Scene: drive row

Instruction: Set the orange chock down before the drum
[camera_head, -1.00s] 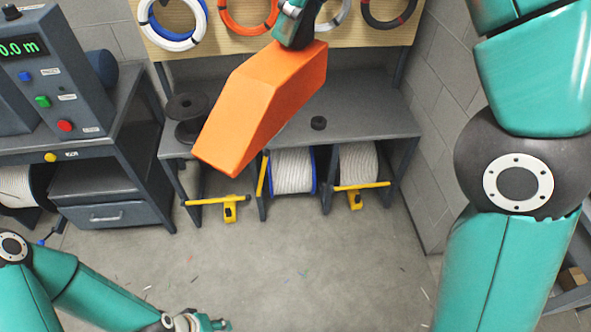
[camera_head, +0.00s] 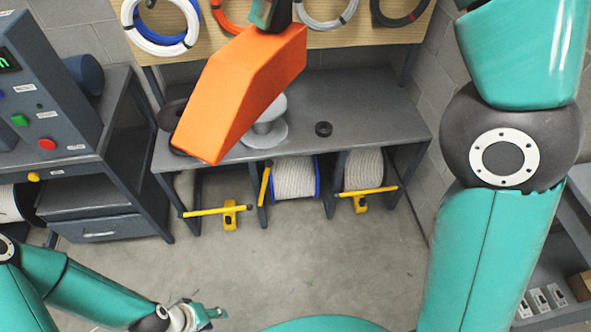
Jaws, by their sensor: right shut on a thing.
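The orange chock (camera_head: 240,90) hangs in the air in the upper middle, tilted, its lower end towards the lower left. My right gripper (camera_head: 270,14) is shut on its top end and is partly cut off by the picture edge. Under the bench are a blue-rimmed drum (camera_head: 295,178) with pale rope and another drum (camera_head: 363,170) with pale rope. Yellow bars stand in front of the bays. I cannot tell which drum is meant. My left gripper (camera_head: 208,316) is low at the bottom left, empty, its finger opening too small to tell.
A control console (camera_head: 45,100) stands at left. Coiled cables hang on the board above. The floor (camera_head: 310,260) before the bench is clear.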

